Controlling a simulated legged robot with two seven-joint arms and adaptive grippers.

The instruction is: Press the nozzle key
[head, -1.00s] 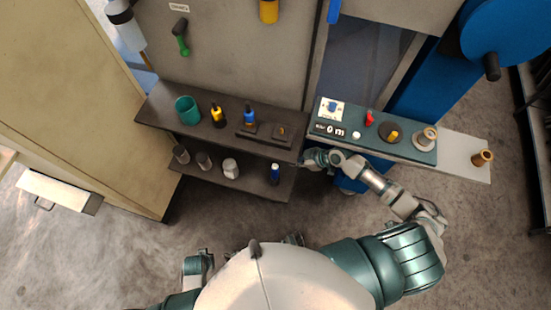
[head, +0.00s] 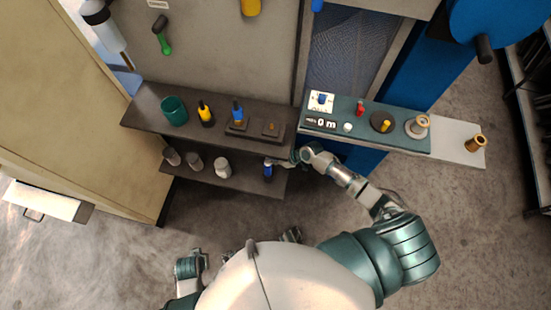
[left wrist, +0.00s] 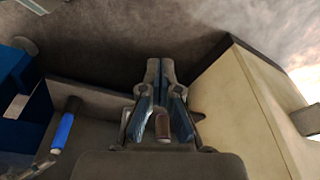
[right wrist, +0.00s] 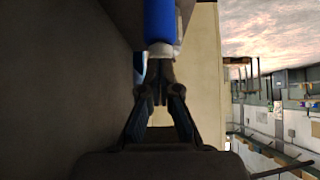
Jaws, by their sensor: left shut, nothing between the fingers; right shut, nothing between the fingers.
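My right gripper (head: 282,162) is shut and empty at the lower shelf's right end, beside a small blue cylinder (head: 268,169) with a pale end. In the right wrist view the cylinder (right wrist: 159,22) lies just beyond the closed fingertips (right wrist: 160,68); I cannot tell whether they touch. The teal panel (head: 338,136) carries a white plate with a blue part (head: 321,100), a display, a white button (head: 347,127), a red switch (head: 360,109) and a yellow-handled knob (head: 383,123). No key is readable as the nozzle key. My left gripper (left wrist: 160,66) is shut and empty.
Grey and white pieces (head: 222,168) stand below. A beige cabinet (head: 70,110) is at left. Floor is open in front.

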